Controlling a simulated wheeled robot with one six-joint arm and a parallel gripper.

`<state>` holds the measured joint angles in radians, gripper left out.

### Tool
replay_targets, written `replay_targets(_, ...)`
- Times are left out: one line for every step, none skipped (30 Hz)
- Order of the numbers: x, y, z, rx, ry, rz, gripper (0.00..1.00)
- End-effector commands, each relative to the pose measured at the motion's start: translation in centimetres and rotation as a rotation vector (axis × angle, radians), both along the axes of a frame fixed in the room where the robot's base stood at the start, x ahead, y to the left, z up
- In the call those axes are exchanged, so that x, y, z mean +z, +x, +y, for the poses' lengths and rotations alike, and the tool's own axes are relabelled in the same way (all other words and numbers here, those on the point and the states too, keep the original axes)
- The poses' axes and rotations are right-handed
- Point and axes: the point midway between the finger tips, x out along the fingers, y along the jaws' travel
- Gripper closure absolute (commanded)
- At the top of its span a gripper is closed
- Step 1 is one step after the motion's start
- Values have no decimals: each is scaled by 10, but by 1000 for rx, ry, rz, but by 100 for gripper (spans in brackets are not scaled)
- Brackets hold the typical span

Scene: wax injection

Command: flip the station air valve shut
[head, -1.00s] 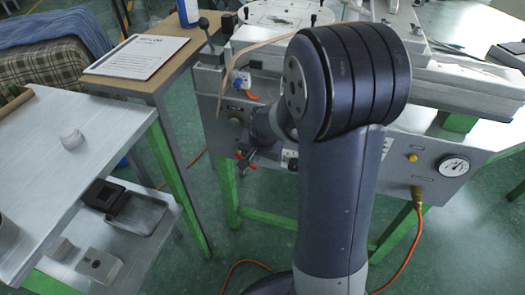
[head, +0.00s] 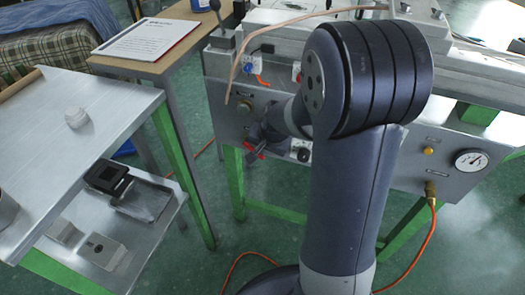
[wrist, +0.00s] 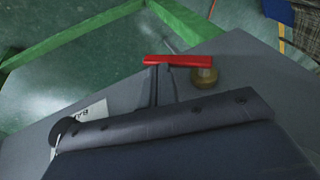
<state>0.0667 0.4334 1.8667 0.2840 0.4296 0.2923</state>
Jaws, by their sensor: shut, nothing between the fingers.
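The station air valve has a red lever (wrist: 178,60) and a round brass body (wrist: 204,76) at the lever's right end in the wrist view. The lever lies crosswise there, sticking out to the left beside the grey panel. My gripper (wrist: 160,72) is shut and empty, its thin dark fingertips at the left half of the lever; I cannot tell whether they touch it. In the head view my gripper (head: 251,157) is low at the front of the station panel (head: 232,122), with a bit of the red lever (head: 256,151) showing beside it. My arm hides part of the panel.
A pressure gauge (head: 471,160) and an orange hose (head: 420,245) are on the panel's right. A metal cart (head: 110,120) with blocks on its lower shelf and a wooden table (head: 165,62) stand left. Green legs (head: 236,185) stand beneath the station.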

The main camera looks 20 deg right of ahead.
Motion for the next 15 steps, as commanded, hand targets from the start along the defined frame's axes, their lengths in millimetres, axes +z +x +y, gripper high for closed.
replay_targets(-5,0,-1,-3,10,-10,100)
replay_targets(-5,0,-1,-3,16,-15,100)
replay_targets(-6,0,-1,-2,22,-22,100)
replay_targets(-7,0,-1,-2,27,-24,100)
replay_targets(-8,0,-1,-1,27,-25,100)
replay_targets(-10,0,-1,0,27,-25,100)
replay_targets(-10,0,-1,0,26,-24,100)
replay_targets(-10,0,-1,0,26,-24,100)
replay_targets(-10,0,-1,0,26,-24,100)
replay_targets(-10,0,-1,0,26,-24,100)
replay_targets(-9,0,-1,0,26,-24,100)
replay_targets(-9,0,-1,0,26,-24,100)
replay_targets(-9,0,-1,0,26,-24,100)
replay_targets(-9,0,-1,0,26,-24,100)
replay_targets(-9,0,-1,0,26,-24,100)
